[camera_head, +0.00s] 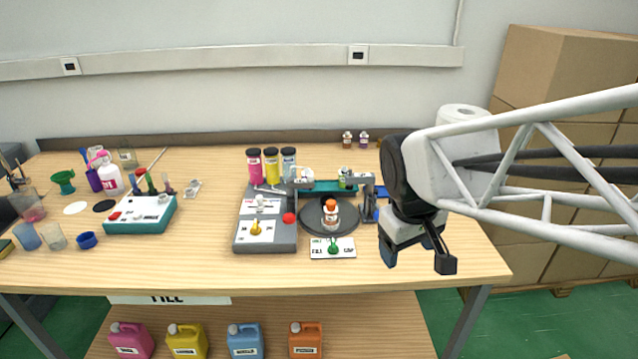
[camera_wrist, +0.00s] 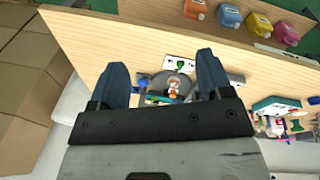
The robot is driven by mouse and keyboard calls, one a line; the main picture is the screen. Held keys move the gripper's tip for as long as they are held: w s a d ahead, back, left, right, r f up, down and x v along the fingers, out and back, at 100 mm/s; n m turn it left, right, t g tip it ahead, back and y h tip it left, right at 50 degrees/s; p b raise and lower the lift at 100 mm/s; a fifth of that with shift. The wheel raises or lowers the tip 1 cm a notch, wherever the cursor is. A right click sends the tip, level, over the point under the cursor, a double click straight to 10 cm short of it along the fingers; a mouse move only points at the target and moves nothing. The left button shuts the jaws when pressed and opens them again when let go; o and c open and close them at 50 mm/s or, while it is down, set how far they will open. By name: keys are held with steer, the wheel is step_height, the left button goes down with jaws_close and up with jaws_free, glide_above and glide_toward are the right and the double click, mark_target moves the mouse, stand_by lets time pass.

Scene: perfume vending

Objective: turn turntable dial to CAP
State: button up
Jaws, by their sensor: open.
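The turntable dial is a green knob (camera_head: 333,246) on a white plate (camera_head: 345,254) at the front of the machine, marked FILL on its left and CAP on its right. The knob seems to stand about upright between the labels; its exact pointing is too small to tell. Behind it is the dark round turntable (camera_head: 311,219) bearing a small bottle with an orange top (camera_head: 330,208). My gripper (camera_head: 417,257) is open and empty, apart from the dial and to its right. In the wrist view the plate with the green knob (camera_wrist: 181,63) lies beyond my open fingers (camera_wrist: 163,78).
The grey dispenser base (camera_head: 264,236) with a yellow knob and red button stands left of the turntable. A teal-and-white device (camera_head: 140,214) and cups are farther left. Cardboard boxes (camera_head: 560,90) stand at the right. The table front around the dial is clear.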

steer(key=w+a+f+n+g+h, duration=0.1)
steer(key=w+a+f+n, duration=0.25)
steer(key=w, duration=0.45)
steer(key=w+a+f+n+h, duration=0.1)
steer(key=w+a+f+n, duration=0.2)
steer(key=w, duration=0.5)
steer(key=n+h, duration=0.2)
steer(key=n, duration=0.6)
glide_toward(333, 243)
steer(key=shift+w+d+f+m+g, duration=0.25)
steer(key=shift+w+d+f+g, duration=0.05)
steer(key=shift+d+f, duration=0.2)
steer(key=shift+f, duration=0.1)
steer(key=shift+y, duration=0.3)
steer(key=shift+x, duration=3.85)
steer(key=c, duration=0.9)
